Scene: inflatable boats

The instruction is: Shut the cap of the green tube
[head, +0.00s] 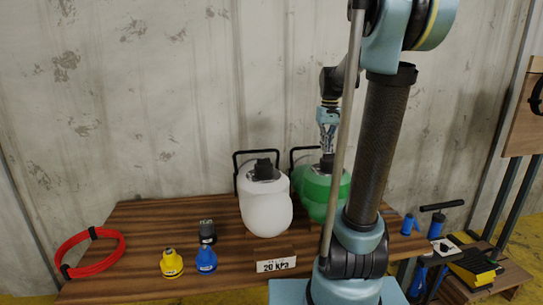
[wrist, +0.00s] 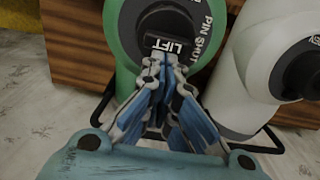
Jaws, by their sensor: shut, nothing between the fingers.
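The green tube (head: 318,192) stands on the wooden table at the back, partly hidden behind my arm. Its dark top shows in the wrist view, inside the green rim (wrist: 123,40). I cannot tell how far the cap is open. My gripper (wrist: 166,62) is shut and empty, its tips at the near edge of the label; contact is unclear. In the head view my gripper (head: 327,148) points down over the tube's top.
A white tube (head: 266,212) stands just left of the green one. On the wooden table (head: 130,225) are a red coil (head: 118,248), a yellow fitting (head: 171,264), blue fitting (head: 206,262), black fitting (head: 207,232) and a "20 kPa" sign (head: 276,265). A wall rises behind.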

